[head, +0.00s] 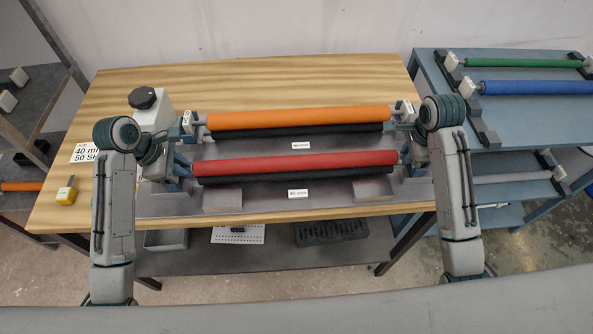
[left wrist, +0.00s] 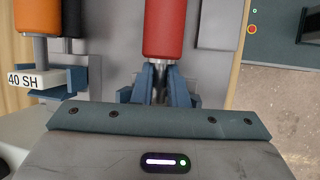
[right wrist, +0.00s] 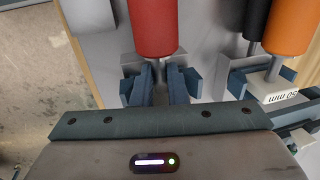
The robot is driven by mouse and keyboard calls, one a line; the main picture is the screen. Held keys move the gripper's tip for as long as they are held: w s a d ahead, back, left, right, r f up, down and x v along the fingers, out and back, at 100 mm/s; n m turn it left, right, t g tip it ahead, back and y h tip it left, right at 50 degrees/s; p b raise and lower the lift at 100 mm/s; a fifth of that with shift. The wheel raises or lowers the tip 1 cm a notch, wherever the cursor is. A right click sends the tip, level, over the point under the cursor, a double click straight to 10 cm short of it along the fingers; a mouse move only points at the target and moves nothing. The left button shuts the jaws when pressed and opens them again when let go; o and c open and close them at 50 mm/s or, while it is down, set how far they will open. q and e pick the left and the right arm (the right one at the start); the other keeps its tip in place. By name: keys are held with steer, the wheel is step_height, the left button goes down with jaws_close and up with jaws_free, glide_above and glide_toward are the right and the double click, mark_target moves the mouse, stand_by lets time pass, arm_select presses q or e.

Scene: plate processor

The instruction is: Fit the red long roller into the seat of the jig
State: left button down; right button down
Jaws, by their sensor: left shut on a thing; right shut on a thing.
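The red long roller (head: 295,163) lies level across the front of the jig (head: 237,200), in front of the orange roller. My left gripper (head: 184,167) is shut on its left shaft end. The left wrist view shows the fingers (left wrist: 160,84) around the metal shaft below the red sleeve (left wrist: 163,30). My right gripper (head: 407,160) is shut on the right shaft end. The right wrist view shows the fingers (right wrist: 160,84) around that shaft by the red sleeve (right wrist: 153,28). Blue brackets (left wrist: 126,95) (right wrist: 190,84) flank the fingers. Whether the shafts rest in the seat is hidden.
An orange roller (head: 300,117) lies behind, with a black roller (head: 300,132) beside it. A dark roller (head: 290,176) shows below the red one. A black-knobbed unit (head: 143,98) stands at left. A blue rack (head: 430,70) at right holds green and blue rollers.

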arm_select(q)
steer(key=c, duration=1.4)
jaws_free()
steer(key=shift+s+f, duration=0.1)
steer(key=shift+c, duration=0.2)
arm_select(e)
steer(key=c, duration=1.4)
jaws_free()
steer(key=shift+d+f, duration=0.1)
steer(key=shift+c, duration=0.2)
